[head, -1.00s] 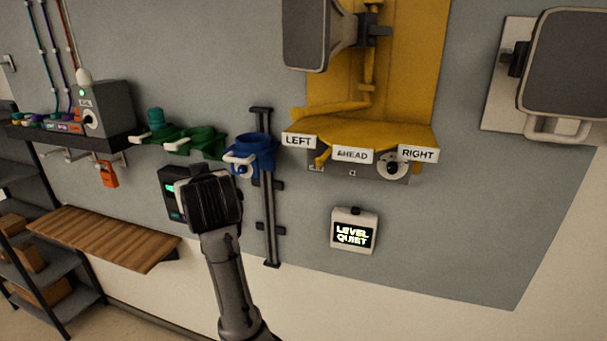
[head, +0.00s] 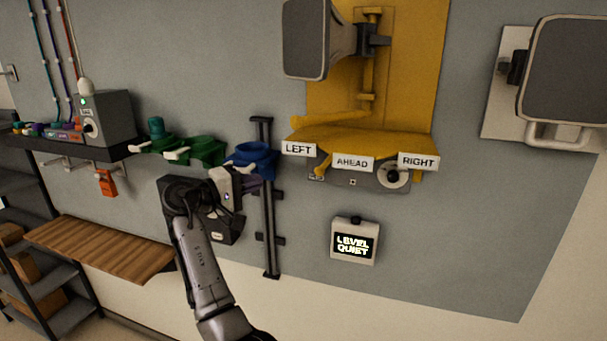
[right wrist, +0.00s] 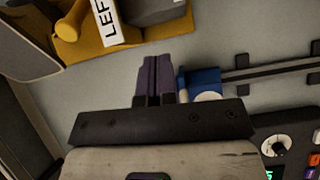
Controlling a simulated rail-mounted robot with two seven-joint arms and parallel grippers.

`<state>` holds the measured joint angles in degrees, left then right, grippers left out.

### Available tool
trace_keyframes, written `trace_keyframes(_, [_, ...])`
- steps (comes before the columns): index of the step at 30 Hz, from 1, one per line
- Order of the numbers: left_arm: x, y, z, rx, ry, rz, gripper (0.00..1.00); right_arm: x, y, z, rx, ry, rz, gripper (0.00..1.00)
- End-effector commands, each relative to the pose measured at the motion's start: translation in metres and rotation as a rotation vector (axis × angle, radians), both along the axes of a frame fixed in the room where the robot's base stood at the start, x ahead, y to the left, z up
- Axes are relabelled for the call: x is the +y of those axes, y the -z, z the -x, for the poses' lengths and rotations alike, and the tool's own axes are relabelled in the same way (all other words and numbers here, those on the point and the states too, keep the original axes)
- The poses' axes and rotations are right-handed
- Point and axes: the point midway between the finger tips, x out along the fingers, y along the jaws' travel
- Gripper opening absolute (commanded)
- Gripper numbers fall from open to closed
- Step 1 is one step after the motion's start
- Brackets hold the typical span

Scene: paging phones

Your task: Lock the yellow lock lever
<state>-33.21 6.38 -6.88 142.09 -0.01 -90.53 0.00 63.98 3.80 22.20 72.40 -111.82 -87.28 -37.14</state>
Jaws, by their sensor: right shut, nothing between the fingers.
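A short yellow lever (head: 321,168) hangs under the front edge of the yellow bracket (head: 375,140), just right of the LEFT label (head: 299,149). A rounded yellow piece beside the LEFT label (right wrist: 108,22) shows at the top left of the right wrist view; I cannot tell for certain that it is the same lever. My right gripper (head: 256,185) is shut and empty, pointing right, left of and a little below the lever and apart from it. Its closed purple-grey fingers (right wrist: 154,80) show in the right wrist view. My left gripper is out of view.
A blue holder (head: 250,155) on a black vertical rail (head: 268,225) is close to my right gripper. Green holders (head: 203,150) are farther left. A LEVEL QUIET display (head: 354,242) is below the bracket. Grey speakers (head: 318,38) jut out above. The wall between rail and display is clear.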

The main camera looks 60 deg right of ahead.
Motion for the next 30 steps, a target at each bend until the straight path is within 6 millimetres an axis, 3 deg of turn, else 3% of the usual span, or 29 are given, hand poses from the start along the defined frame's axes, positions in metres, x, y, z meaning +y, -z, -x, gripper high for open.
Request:
trace_keyframes(19, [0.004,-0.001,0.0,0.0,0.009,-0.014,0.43,-0.003,0.0,0.002,0.063,-0.004,-0.036,0.0])
trace_keyframes(23, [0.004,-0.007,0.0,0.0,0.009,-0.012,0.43,-0.015,-0.001,0.007,0.061,-0.003,-0.036,0.0])
trace_keyframes(30, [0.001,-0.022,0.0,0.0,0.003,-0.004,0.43,-0.055,-0.002,0.027,0.063,-0.002,-0.036,0.0])
